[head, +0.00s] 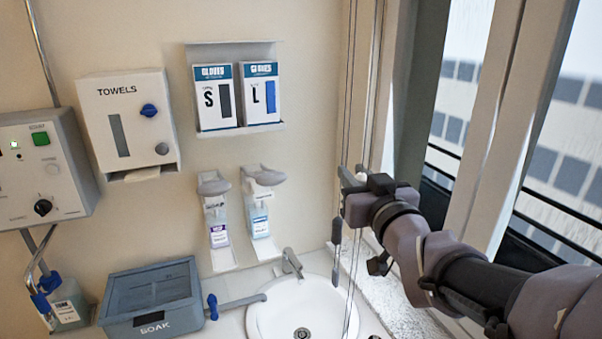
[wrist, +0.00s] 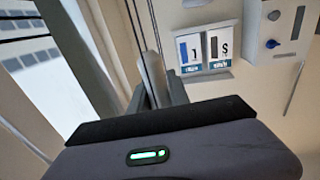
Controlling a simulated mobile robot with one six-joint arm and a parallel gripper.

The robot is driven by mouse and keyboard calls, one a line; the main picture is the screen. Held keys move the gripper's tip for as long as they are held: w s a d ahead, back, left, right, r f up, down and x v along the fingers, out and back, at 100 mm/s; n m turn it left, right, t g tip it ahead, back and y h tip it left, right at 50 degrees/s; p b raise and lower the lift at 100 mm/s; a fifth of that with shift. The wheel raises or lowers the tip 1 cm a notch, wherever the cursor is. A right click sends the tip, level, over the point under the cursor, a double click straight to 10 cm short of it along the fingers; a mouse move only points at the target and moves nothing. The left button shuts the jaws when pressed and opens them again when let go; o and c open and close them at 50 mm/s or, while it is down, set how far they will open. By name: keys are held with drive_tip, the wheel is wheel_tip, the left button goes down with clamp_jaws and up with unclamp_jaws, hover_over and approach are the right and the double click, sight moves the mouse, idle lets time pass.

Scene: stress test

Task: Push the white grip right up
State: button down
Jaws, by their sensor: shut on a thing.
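Thin pull cords (head: 351,70) hang in front of the wall beside the window frame and pass down in front of the sink. My gripper (head: 351,177) is at these cords, its fingers shut around the white grip.
A white sink (head: 270,314) with a tap lies below. Glove boxes (head: 237,98), two dispensers (head: 237,215) and a towel box (head: 90,110) are on the wall. A SOAK bin (head: 150,277) stands left.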

wheel_tip(320, 180, up, 16)
drive_tip(key=p, duration=1)
drive_tip(key=shift+f, duration=0.2)
drive_tip(key=shift+r, duration=0.1)
drive_tip(key=c, duration=1.4)
unclamp_jaws()
drive_tip(key=shift+o, duration=0.8)
drive_tip(key=s+d+p, duration=0.1)
drive_tip(key=s+d, duration=0.1)
drive_tip(key=s, duration=1.5)
drive_tip(key=shift+d+f, duration=0.2)
drive_tip(key=shift+d, duration=0.1)
drive_tip(key=shift+s, duration=0.1)
